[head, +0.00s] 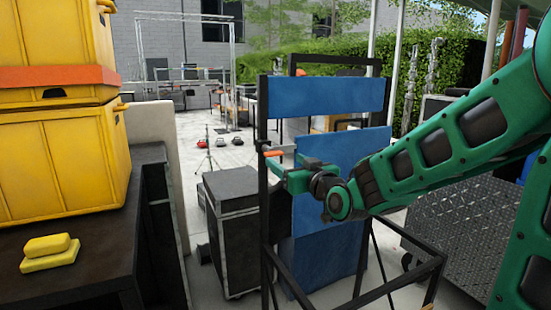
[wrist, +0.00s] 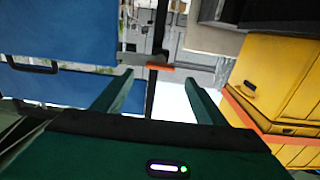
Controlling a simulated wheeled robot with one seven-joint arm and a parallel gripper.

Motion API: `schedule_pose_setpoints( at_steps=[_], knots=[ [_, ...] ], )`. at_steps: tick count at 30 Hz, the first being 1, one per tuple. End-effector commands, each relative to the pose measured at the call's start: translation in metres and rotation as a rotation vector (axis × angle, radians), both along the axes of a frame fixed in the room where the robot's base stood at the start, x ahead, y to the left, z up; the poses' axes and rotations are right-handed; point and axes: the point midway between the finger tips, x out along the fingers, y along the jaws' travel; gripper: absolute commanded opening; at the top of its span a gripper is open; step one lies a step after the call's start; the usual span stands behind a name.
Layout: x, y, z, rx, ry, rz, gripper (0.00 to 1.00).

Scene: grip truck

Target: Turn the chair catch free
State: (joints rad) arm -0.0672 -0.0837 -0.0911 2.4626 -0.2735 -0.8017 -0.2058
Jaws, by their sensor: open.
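The folding chair has blue panels (head: 325,97) on a black frame, and its blue panels (wrist: 60,35) fill the left of the wrist view. The chair catch (head: 273,154) is a small orange-tipped lever on the chair's left upright. In the wrist view the catch (wrist: 160,67) lies crosswise at a dark post, ahead of the gap between my fingers. My gripper (head: 287,168) is open and empty, its green fingers pointing at the catch. The fingers (wrist: 158,84) stand apart on both sides of the catch's line. I cannot tell whether either finger touches it.
Yellow cases (head: 60,150) are stacked on a dark bench at the left. A black flight case (head: 235,235) stands on the floor left of the chair. A grey patterned metal box (head: 455,230) is at the right. Open paved floor lies behind.

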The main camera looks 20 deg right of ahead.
Motion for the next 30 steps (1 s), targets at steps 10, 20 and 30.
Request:
schedule_pose_setpoints(
  at_steps=[10,20,30],
  knots=[
    [0.056,0.01,-0.001,0.0,0.001,0.0,0.66],
    [0.072,0.012,0.0,-0.001,0.001,0.0,0.66],
    [0.071,0.012,0.0,0.0,0.001,-0.001,0.27]
  ],
)
